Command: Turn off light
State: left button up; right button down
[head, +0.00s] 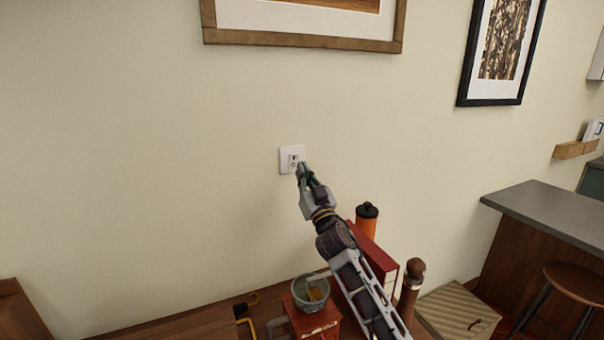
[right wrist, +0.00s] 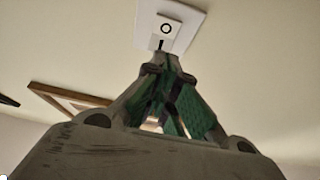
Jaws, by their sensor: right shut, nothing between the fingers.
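A white light switch plate (head: 287,160) is on the cream wall below the wood-framed picture. It also shows in the right wrist view (right wrist: 185,25), with a rocker marked by a circle and a short bar. My right gripper (head: 300,168) is shut and empty, its fingertips at the lower right of the plate in the head view. In the right wrist view the fingertips (right wrist: 160,62) are at the bar-marked end of the rocker. I cannot tell whether they touch it. My left gripper is not in view.
Below my right arm, a wooden surface (head: 190,325) holds a grey basket (head: 311,294), an orange canister (head: 366,222) and a red box (head: 372,248). A counter (head: 560,212) and a stool (head: 577,282) stand at right. The wall left of the switch is clear.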

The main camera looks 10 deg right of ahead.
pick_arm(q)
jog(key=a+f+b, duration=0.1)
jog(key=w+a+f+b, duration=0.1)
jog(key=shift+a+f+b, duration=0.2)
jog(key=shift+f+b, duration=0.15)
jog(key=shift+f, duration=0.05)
pick_arm(e)
jog(key=s+d+f, duration=0.1)
jog(key=s+f, duration=0.5)
jog(key=f, duration=0.1)
jog(key=shift+d, duration=0.15)
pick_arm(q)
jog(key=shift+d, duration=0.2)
pick_arm(e)
jog(key=shift+s, duration=0.1)
jog(key=shift+s, duration=0.1)
